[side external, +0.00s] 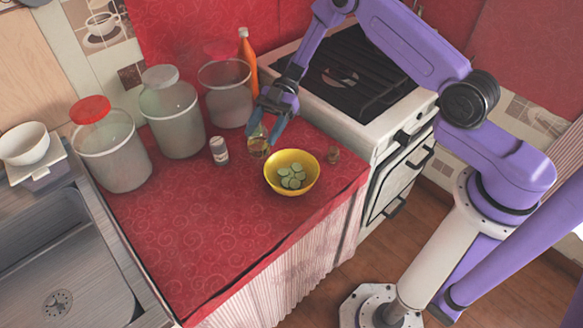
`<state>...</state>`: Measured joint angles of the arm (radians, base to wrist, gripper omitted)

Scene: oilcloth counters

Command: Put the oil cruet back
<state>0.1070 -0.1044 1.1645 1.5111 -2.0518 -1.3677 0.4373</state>
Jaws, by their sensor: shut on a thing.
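The oil cruet (258,148) is a small glass vessel with yellowish contents. It is upright behind the yellow bowl, at or just above the red oilcloth; I cannot tell whether it touches the cloth. My gripper (268,125) points down from above and is shut on the upper part of the cruet. The fingers hide the cruet's top.
A yellow bowl (273,181) of green slices stands just in front of the cruet. Large jars (172,120) and an orange bottle (249,65) stand behind. The front-left oilcloth (190,230) is clear.

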